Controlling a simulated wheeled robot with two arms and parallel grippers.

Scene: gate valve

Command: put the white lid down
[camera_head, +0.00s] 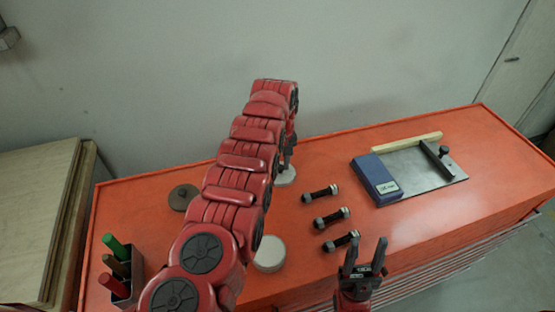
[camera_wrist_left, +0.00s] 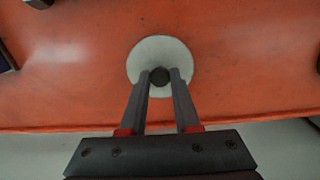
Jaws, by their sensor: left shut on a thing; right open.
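The white lid (camera_head: 286,177) is a round pale disc near the back middle of the orange bench, partly hidden by my left arm in the head view. In the left wrist view the white lid (camera_wrist_left: 160,50) lies beyond my fingers, with a dark knob (camera_wrist_left: 160,76) at its centre. My left gripper (camera_wrist_left: 161,80) is shut on that knob. I cannot tell whether the lid touches the bench or hangs just above it. My right gripper (camera_head: 365,257) is open and empty at the front of the bench.
A white round piece (camera_head: 270,254) stands nearer the front. A brown disc (camera_head: 181,197) lies left of my left arm. Several dark bolt-like pieces (camera_head: 320,194) lie right of the lid. A blue box (camera_head: 375,179) sits by a metal plate (camera_head: 425,182). A holder (camera_head: 127,287) has coloured handles.

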